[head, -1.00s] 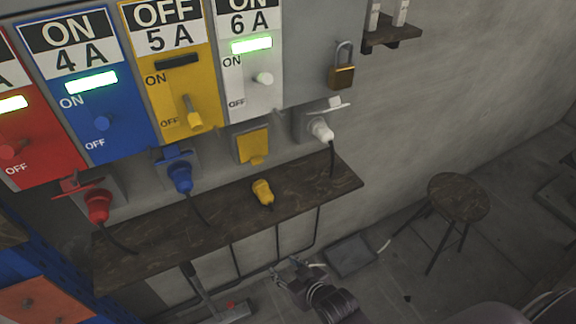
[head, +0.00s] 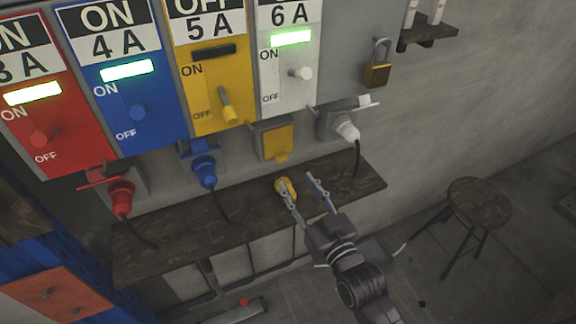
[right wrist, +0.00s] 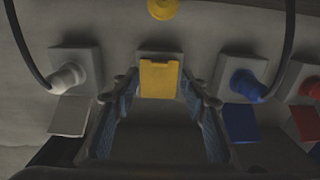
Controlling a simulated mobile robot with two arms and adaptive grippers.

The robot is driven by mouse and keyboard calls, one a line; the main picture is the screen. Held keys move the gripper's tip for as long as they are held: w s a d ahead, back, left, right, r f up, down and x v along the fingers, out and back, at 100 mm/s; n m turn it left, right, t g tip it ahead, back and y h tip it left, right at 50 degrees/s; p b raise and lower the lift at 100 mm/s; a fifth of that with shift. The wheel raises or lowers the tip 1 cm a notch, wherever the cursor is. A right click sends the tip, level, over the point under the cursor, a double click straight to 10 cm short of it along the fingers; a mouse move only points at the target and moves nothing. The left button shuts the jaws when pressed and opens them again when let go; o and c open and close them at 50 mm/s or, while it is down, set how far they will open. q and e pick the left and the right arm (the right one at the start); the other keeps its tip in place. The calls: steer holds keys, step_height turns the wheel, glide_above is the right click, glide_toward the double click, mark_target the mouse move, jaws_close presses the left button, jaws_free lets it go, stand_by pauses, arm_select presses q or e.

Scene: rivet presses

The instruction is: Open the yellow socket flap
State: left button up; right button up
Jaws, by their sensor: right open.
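The yellow socket flap (head: 277,140) is shut over its grey socket box, below the yellow 5 A panel (head: 215,85). In the right wrist view the flap (right wrist: 159,80) is in the middle, between my two fingers. My right gripper (head: 299,183) is open and empty in front of the shelf, its fingertips pointing up toward the flap and apart from it in the head view. The yellow plug (head: 283,184) lies on the shelf, partly hidden by my left-hand fingertip in the picture. My left gripper is not in view.
A blue plug (head: 204,172) and red plug (head: 121,198) sit in sockets to the left, a white plug (head: 347,128) to the right, all with cables. A dark wooden shelf (head: 240,215) runs below. A padlock (head: 377,72) hangs at upper right; a stool (head: 480,203) stands right.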

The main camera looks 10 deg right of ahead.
mark_target(283, 161)
steer(key=x, duration=0.7)
steer(key=shift+w, duration=0.35)
jaws_close()
